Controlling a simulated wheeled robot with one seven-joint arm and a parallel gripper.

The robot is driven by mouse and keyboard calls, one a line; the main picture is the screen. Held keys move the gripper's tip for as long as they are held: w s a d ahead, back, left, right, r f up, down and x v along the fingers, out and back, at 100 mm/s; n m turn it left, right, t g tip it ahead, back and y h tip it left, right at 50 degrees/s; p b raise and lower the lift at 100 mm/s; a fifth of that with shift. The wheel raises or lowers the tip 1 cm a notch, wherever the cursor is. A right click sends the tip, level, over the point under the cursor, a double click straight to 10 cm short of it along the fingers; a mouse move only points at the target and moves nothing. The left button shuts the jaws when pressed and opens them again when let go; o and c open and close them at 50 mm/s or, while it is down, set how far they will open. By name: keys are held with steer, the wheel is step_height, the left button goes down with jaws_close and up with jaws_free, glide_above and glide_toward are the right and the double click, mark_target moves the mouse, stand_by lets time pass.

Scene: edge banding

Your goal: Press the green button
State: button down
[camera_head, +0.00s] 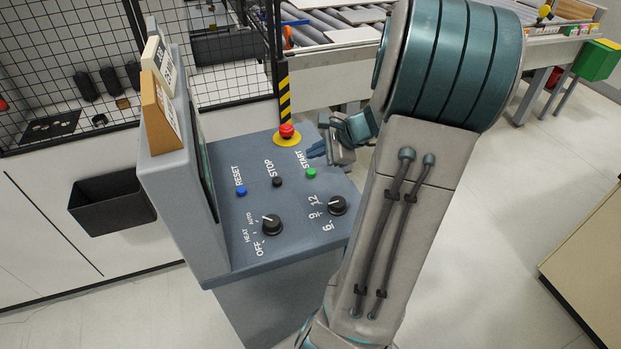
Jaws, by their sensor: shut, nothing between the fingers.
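The green button (311,173) sits on the sloped grey control panel (250,215), beside the START label. My gripper (318,149) is a little above and behind the green button in the picture, near the panel's far right edge. Its fingers are shut and hold nothing. A gap shows between the fingertips and the button in this view; the height above the panel is hard to tell. My arm covers the area right of the panel.
A red emergency knob (287,131) on a yellow base stands just left of my gripper. A black button (277,182), blue button (242,191) and two black dials (271,224) share the panel. A screen housing (172,150) rises at left. A striped post (284,90) stands behind.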

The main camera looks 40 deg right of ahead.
mark_target(315, 173)
steer(key=shift+f+b, duration=0.8)
steer(key=shift+f, duration=0.6)
steer(key=shift+f, duration=0.1)
stand_by(0.8)
steer(key=shift+f+b, duration=0.3)
steer(key=shift+b, duration=0.15)
